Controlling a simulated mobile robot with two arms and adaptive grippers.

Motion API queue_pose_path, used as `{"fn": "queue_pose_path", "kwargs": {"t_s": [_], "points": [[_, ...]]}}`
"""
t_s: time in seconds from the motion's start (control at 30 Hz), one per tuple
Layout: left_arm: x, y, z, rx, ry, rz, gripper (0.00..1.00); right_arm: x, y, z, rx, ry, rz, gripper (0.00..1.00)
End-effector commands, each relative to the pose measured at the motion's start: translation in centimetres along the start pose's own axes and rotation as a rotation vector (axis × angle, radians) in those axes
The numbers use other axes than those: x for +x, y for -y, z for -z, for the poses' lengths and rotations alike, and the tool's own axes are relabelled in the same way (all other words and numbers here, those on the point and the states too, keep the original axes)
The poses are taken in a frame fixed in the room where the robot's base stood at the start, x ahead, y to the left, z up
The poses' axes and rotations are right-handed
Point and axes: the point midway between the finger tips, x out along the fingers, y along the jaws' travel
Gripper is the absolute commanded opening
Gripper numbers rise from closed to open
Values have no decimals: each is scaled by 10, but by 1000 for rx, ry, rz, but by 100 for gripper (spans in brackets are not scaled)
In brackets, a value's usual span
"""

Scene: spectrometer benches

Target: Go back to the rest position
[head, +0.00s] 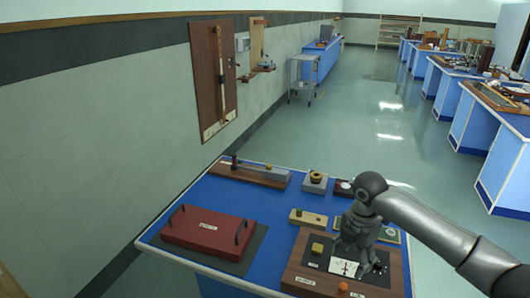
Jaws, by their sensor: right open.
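My right arm comes in from the right. Its gripper (346,251) is open and points down over the right part of the blue bench. It is above a wooden board with a dark plate (308,275), close to a white card (344,267) with dark marks. Whether the fingertips touch the board or card I cannot tell. The hand and forearm hide part of the board and the things behind it. My left gripper is not in view.
The blue bench (170,246) also holds a red case with black handles (207,228), a long wooden apparatus (247,175), a small knobbed box (315,182) and a yellow block (317,248). A wall stands left. Open floor (370,130) lies beyond, with other blue benches right.

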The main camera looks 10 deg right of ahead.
Motion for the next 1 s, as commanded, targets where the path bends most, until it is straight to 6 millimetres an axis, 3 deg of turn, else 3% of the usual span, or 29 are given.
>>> {"fn": "queue_pose_path", "kwargs": {"t_s": [0.17,0.4,0.6,0.8,1.0], "points": [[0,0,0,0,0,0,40,26,3,32,24,-10,-8,64],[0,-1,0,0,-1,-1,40,77,18,116,182,-59,-75,64],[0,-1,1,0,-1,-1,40,101,41,175,402,-133,-141,64],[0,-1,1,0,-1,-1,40,110,71,214,697,-210,-194,64],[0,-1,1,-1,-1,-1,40,110,110,227,1056,-260,-229,64]]}}
